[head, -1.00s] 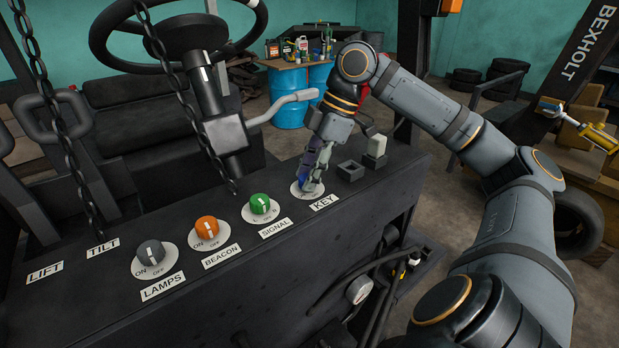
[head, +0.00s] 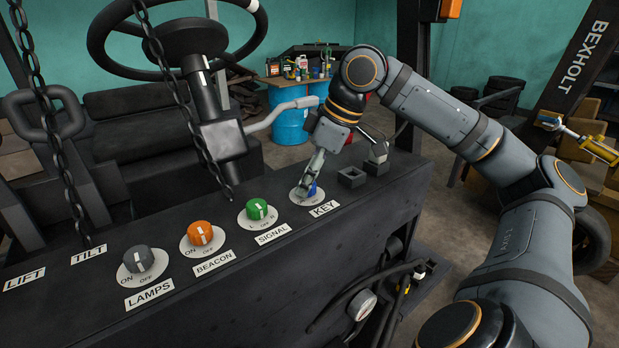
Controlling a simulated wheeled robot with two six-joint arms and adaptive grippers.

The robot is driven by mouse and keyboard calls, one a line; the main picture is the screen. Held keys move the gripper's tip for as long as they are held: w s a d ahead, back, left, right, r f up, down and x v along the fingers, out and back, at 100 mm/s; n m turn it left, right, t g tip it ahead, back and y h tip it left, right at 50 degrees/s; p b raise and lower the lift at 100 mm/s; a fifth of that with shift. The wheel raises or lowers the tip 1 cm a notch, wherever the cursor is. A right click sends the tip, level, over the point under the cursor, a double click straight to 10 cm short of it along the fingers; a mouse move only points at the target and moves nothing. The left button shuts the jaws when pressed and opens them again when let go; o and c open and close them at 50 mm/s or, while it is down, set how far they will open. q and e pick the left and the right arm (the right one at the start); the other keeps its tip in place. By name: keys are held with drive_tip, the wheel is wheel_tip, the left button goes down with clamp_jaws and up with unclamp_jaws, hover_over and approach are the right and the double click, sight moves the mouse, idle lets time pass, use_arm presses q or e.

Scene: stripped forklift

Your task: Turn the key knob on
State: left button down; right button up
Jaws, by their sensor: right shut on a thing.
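The KEY knob (head: 313,192) is blue and sits on a pale round plate at the right end of the row of dials in the head view. My right gripper (head: 307,186) reaches down onto it from above and is shut on it. The fingers cover much of the knob and plate, so the knob's pointer and the plate's markings cannot be read. The KEY label (head: 324,209) lies just in front of the plate. My left gripper is not in view.
The green SIGNAL knob (head: 257,209), orange BEACON knob (head: 200,233) and grey LAMPS knob (head: 139,259) run to the left on the dark panel. A square black socket (head: 351,178) is right of the key. A steering wheel (head: 172,38) and hanging chains stand behind and left.

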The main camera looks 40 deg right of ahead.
drive_tip(key=shift+r, duration=0.1)
drive_tip(key=shift+m, duration=0.4)
drive_tip(key=shift+m+h, duration=0.4)
drive_tip(key=shift+m, duration=0.3)
drive_tip(key=shift+m+t+h, duration=0.3)
drive_tip(key=shift+m, duration=0.3)
